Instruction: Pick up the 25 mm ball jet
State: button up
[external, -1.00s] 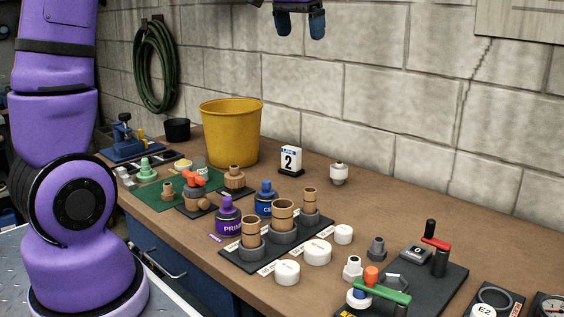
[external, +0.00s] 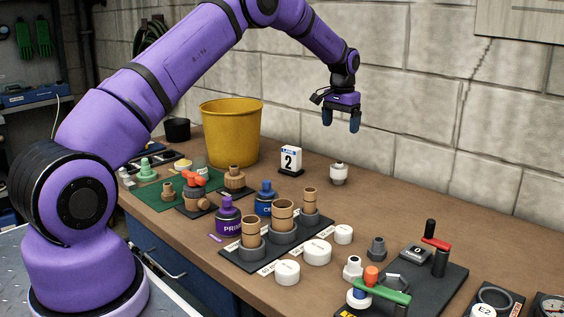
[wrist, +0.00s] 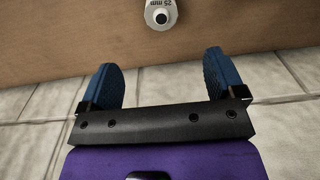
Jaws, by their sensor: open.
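The white ball jet (external: 339,173) stands alone on the bench near the block wall, right of the lane 2 sign. In the wrist view the ball jet (wrist: 158,24) is at the top edge, partly cut off, with a dark hole and a "25 mm" mark. My gripper (external: 341,121) is open and empty, pointing down, well above the ball jet. In the wrist view both blue fingers of my gripper (wrist: 160,62) are spread wide, with the ball jet beyond their tips.
The lane 2 sign (external: 291,161) and yellow bucket (external: 231,135) stand to the left. In front are a rack (external: 232,255) with brown tubes, white caps (external: 317,252), a grey fitting (external: 377,249) and a valve board (external: 447,278). The bench right of the ball jet is clear.

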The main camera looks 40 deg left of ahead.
aim_at(339, 166)
jog(key=f, duration=0.6)
jog(key=w+f, duration=0.1)
jog(key=f, duration=0.2)
jog(key=shift+w+a+f, duration=0.1)
jog(key=shift+a+f, duration=0.15)
jog(key=shift+a, duration=0.1)
jog(key=shift+d+f, duration=0.2)
jog(key=shift+f, duration=2.4)
jog(key=c, duration=1)
